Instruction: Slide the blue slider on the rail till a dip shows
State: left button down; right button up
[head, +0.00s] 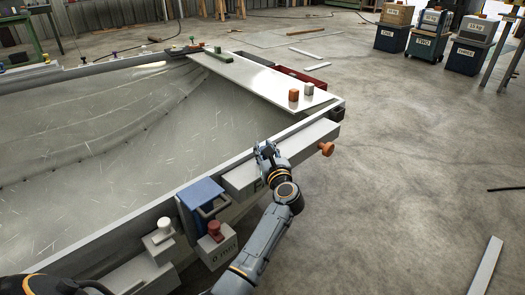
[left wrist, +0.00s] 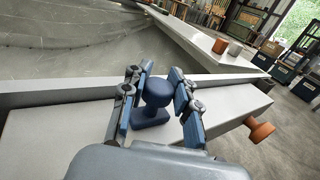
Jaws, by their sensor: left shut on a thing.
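The blue slider (left wrist: 157,92) is a dark blue round knob on a small blue foot, in the left wrist view. It sits on the light grey rail (left wrist: 55,135), which runs along the hull's near edge and also shows in the head view (head: 300,146). My left gripper (head: 266,151) is over the rail; in the left wrist view its fingers (left wrist: 156,98) stand either side of the knob, shut on it. In the head view the slider is hidden by the gripper. An orange knob (head: 326,149) sticks out at the rail's right end. My right gripper is not in view.
The scratched grey hull (head: 140,120) fills the left. A blue holder (head: 203,193) and a "6 mm" block (head: 218,248) stand left of my gripper. Right floor is mostly clear.

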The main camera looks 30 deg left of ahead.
pick_arm(q)
jog(key=c, duration=1)
grip_release()
jog(key=shift+d+f, duration=0.1)
jog(key=shift+d, duration=0.15)
jog(key=shift+a, duration=0.1)
notch_tip(320, 180, up, 10)
dwell(0.7)
